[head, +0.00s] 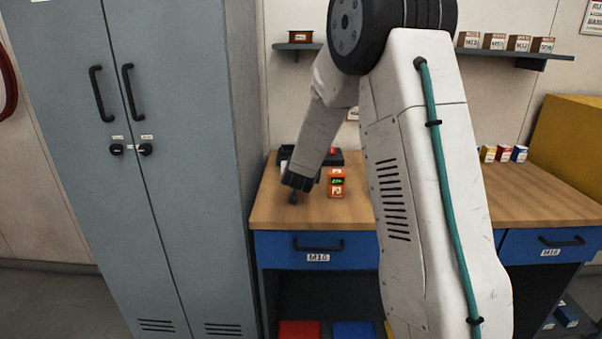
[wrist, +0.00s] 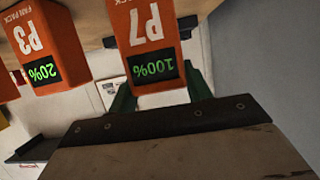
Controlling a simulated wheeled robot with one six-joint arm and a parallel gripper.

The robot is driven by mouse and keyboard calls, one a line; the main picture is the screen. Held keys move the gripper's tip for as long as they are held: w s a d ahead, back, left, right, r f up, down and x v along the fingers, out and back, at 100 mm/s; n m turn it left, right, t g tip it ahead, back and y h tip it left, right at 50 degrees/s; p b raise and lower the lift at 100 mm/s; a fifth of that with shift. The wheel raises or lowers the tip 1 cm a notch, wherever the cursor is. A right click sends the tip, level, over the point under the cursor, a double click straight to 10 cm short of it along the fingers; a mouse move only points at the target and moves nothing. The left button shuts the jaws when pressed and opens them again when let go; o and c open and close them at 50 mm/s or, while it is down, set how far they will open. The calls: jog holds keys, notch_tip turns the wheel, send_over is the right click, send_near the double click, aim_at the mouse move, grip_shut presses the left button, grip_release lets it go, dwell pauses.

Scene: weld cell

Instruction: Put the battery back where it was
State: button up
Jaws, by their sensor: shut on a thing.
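In the wrist view, which is upside down, an orange battery (wrist: 150,40) marked P7 and 100% is upright in the world, between dark green parts at the jaws. My gripper (head: 293,195) is shut, apparently on this P7 battery, at the left end of the bench. In the head view my gripper hides that battery. A second orange battery (wrist: 45,50), marked P3 and 20%, stands just beside it, apart from it. One orange battery (head: 336,184) shows right of my gripper in the head view. The P7 base is out of frame.
The wooden bench (head: 262,213) has bare room along its front edge. A black device (head: 346,158) with a red part sits behind the battery. A grey cabinet (head: 185,120) stands close on the left. Small boxes (head: 503,154) stand farther right.

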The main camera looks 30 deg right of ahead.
jog(key=shift+f, duration=0.85)
jog(key=o, duration=1.3)
jog(key=shift+f, duration=0.2)
